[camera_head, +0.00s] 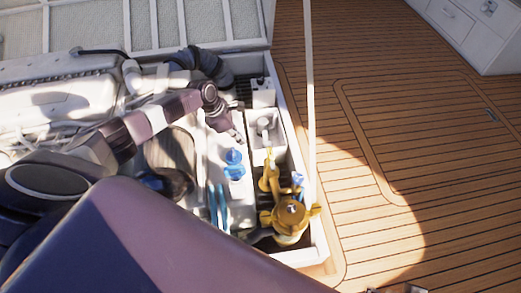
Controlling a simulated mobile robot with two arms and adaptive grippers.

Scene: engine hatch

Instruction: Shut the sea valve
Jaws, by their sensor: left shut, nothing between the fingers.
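My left gripper (236,134) is shut and empty. It hangs over the open engine hatch, above and left of the yellow brass fittings. A brass-coloured upright fitting (269,174), which may be the sea valve with its handle, stands in the right part of the hatch. In front of it is a larger round brass body (290,219) with wing-like lugs. The gripper is apart from both. A small dark part at the bottom right edge may be the tip of my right gripper (400,290); its state cannot be made out.
A blue-topped fitting (234,165) stands between the gripper and the brass parts. Blue hoses (218,207) run to its lower left. A pale pole (310,100) rises along the hatch's right edge. White engine parts (60,100) lie left. The wooden deck (420,150) at right is clear.

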